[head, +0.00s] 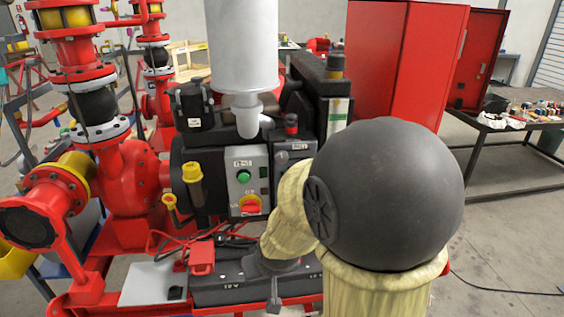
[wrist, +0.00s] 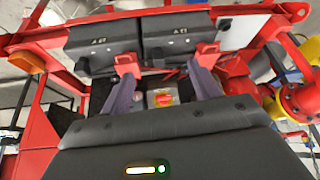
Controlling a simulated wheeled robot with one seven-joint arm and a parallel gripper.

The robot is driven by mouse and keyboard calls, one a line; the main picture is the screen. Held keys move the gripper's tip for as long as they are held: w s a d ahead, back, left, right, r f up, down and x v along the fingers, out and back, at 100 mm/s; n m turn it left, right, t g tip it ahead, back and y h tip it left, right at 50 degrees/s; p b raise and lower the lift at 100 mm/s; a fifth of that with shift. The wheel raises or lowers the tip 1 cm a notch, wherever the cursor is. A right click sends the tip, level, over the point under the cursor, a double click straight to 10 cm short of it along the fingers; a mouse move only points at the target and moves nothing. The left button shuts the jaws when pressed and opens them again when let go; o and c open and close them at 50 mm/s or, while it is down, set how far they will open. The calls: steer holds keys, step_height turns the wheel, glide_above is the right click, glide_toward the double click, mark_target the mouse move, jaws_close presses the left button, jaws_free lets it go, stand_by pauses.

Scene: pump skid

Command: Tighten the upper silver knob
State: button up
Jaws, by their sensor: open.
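I cannot make out a silver knob for certain in either view. In the head view, a grey control box (head: 247,180) carries a green button (head: 243,177) and a red rotary switch on yellow (head: 250,204). The red switch also shows in the wrist view (wrist: 164,99), between the finger bases. In the head view my arm hides part of the skid.
A dark battery box (head: 225,288) with loose red cables lies low on the red skid frame. Red pipes and a pump (head: 130,180) stand at left, a red cabinet (head: 395,60) behind at right. A workbench (head: 520,128) holds small items. Floor at right is mostly clear.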

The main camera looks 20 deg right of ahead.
mark_target(282, 159)
steer(key=w+d+r+m+t+h+b, duration=0.1)
steer(key=w+d+r+m+t+h, duration=0.1)
steer(key=w+d+t, duration=0.4)
steer(key=w+d+r+m+t+h, duration=0.2)
steer(key=w+d+r+m+t, duration=0.1)
steer(key=w+d+r+t, duration=0.3)
steer(key=shift+w+d+r+m+h+b, duration=0.2)
steer(key=shift+w+d+m+h+b, duration=0.15)
steer(key=shift+w+d, duration=0.75)
steer(key=shift+w+a, duration=0.2)
steer(key=shift+a, duration=0.05)
steer(key=p+x, duration=0.5)
steer(key=x, duration=1.1)
steer(key=shift+w+d+f, duration=0.1)
steer(key=shift+w+d, duration=0.05)
steer(key=shift+w, duration=0.5)
